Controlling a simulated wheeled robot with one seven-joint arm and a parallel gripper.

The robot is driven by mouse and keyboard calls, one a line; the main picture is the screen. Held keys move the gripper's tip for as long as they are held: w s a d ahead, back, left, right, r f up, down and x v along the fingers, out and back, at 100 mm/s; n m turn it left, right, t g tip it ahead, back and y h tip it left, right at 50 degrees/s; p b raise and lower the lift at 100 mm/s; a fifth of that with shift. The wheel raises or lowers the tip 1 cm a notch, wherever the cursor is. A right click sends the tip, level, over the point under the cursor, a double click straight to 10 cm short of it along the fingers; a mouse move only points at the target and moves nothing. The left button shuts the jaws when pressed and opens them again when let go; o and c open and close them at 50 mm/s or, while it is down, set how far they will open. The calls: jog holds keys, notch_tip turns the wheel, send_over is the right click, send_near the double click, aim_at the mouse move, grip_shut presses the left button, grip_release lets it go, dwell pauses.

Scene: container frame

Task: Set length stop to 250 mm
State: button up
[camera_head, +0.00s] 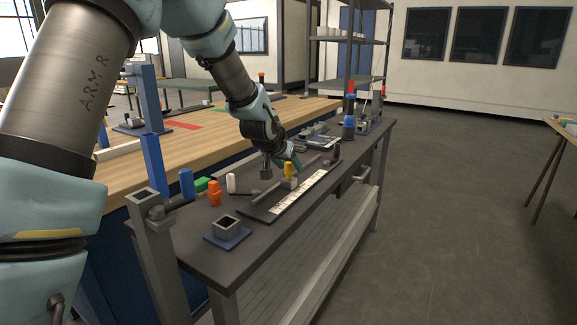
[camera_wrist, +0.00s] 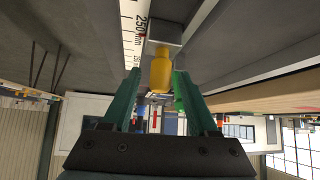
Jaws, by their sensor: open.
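The length stop is a small grey block (camera_head: 288,184) with a yellow knob (camera_head: 289,170), on a dark rail beside a white scale (camera_head: 301,192). In the wrist view the grey block (camera_wrist: 166,32) sits alongside the scale (camera_wrist: 131,30), near the printed 250, with a small red mark by it. My gripper (camera_head: 284,163) is at the stop, its fingers open. In the wrist view the yellow knob (camera_wrist: 160,70) shows between the teal fingertips of my gripper (camera_wrist: 157,76), with gaps on both sides. The exact reading is not clear.
The dark bench (camera_head: 262,240) also bears an orange piece (camera_head: 214,194), a white cylinder (camera_head: 231,183), a green block (camera_head: 202,184) and a square grey socket on a blue base (camera_head: 227,232). A wooden table (camera_head: 185,150) stands behind.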

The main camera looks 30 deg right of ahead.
jog(key=b+v, duration=0.1)
jog(key=v, duration=0.9)
jog(key=shift+a+r, duration=0.25)
jog(key=shift+r, duration=0.05)
jog(key=shift+s, duration=0.15)
